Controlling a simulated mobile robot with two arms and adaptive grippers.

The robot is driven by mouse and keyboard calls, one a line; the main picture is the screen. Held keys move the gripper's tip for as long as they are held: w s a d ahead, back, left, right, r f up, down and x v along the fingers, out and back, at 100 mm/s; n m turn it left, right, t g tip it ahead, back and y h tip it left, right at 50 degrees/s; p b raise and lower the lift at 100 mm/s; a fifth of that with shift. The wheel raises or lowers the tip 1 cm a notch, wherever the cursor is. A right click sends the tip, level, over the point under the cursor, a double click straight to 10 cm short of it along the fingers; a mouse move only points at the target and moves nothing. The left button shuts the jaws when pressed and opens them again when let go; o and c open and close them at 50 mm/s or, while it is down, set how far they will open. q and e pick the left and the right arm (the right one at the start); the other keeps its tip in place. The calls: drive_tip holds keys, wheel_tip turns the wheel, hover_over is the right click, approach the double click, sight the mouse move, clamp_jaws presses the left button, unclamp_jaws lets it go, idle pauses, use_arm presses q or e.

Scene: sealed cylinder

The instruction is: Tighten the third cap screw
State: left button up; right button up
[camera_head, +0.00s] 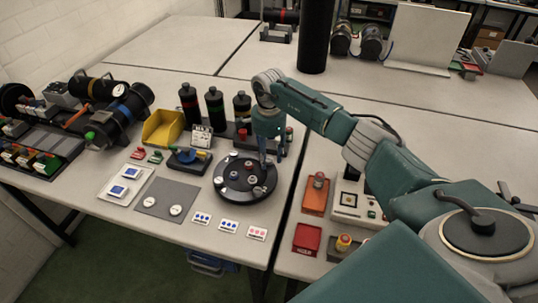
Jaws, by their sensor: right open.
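A round black disc (232,195) lies on the left table. Several small cap screws stand on it, some grey and some with red; a screw (252,180) sits near its middle. I cannot tell which screw is the third or how tight any is. My right gripper (267,162) points down at the disc's back right edge, fingertips low over it. It is open, and I see nothing held between its fingers. Whether it touches a screw is too small to tell. My left gripper is not in view.
A blue-topped fixture (188,160), a yellow bin (163,128) and dark bottles (216,108) stand behind and left of the disc. Small cards (228,227) lie in front. Red trays (307,238) and a control box (352,206) are on the right table. A black column (315,40) stands behind.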

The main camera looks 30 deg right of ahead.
clamp_jaws()
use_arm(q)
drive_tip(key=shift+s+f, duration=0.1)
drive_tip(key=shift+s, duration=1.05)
